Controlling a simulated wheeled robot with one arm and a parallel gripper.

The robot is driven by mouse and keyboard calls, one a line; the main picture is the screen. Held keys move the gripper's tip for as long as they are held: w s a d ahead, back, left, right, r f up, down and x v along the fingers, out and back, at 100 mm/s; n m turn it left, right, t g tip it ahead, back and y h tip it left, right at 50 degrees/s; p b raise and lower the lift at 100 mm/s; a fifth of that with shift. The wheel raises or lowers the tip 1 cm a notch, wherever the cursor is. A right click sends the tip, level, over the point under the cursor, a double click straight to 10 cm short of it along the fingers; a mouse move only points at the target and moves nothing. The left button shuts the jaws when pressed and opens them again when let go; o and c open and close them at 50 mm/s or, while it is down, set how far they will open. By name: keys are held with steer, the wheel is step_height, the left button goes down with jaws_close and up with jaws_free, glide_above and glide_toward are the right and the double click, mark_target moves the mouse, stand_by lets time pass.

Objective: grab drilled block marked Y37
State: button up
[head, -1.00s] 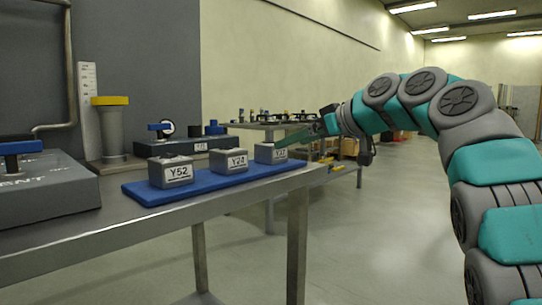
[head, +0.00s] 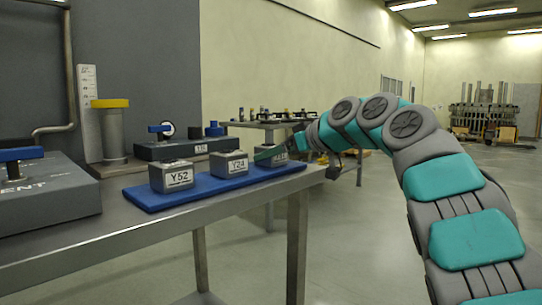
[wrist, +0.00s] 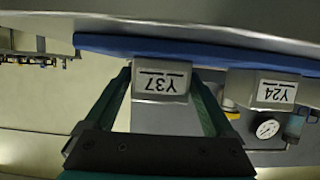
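The drilled block marked Y37 (wrist: 162,82) appears upside down in the wrist view, at the upper middle. In the head view the same block (head: 281,160) sits at the far right end of the blue mat (head: 215,187), partly hidden by my fingers. My gripper (wrist: 161,76) is open, with one green finger on each side of the block. The fingertips are close to its sides; I cannot tell if they touch. In the head view my gripper (head: 278,152) reaches in from the right, over the mat's end.
Block Y24 (head: 231,165) stands close beside, and block Y52 (head: 172,176) further left on the mat. Dark fixtures (head: 185,148) and a yellow-topped post (head: 110,130) stand behind on the metal table (head: 105,225). The floor to the right is clear.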

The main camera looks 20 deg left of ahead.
jaws_close()
stand_by(0.5)
